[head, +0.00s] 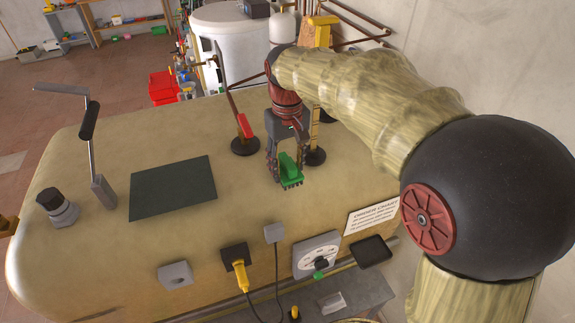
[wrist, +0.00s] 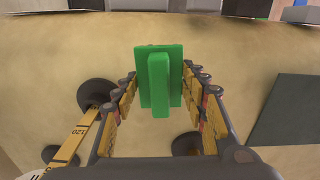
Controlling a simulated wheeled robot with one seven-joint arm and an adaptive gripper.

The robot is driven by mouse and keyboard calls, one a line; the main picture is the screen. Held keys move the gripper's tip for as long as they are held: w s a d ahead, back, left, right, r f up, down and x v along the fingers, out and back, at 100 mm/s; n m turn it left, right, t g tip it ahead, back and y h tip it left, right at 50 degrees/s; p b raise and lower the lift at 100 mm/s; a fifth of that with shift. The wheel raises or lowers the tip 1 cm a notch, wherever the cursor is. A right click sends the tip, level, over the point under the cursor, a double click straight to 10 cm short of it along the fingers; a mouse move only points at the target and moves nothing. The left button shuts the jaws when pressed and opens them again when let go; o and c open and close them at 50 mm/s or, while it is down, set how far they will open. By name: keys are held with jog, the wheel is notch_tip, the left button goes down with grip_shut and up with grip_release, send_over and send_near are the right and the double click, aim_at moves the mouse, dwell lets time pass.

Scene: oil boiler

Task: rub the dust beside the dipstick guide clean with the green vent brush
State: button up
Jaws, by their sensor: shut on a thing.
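My gripper (head: 285,165) points down over the tan boiler top (head: 110,140) and is shut on the green vent brush (head: 290,176). In the wrist view the brush (wrist: 160,85) sits between the two fingers, its raised ridge facing the camera. I cannot tell whether its underside touches the boiler top. The yellow dipstick (head: 315,128) stands just right of my gripper in a black round base (head: 315,157), which looks like its guide. In the wrist view the marked dipstick (wrist: 75,143) and base (wrist: 97,92) are left of the brush. No dust patch stands out clearly; my gripper may hide it.
A red-handled lever (head: 244,126) on a black base stands left of my gripper. A dark green mat (head: 172,187), a crank handle (head: 92,140) and a black cap (head: 56,206) are further left. A dial (head: 317,256) and yellow plug (head: 240,272) are on the front.

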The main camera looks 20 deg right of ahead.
jog(key=shift+r+p, duration=2.35)
jog(key=shift+r, duration=1.2)
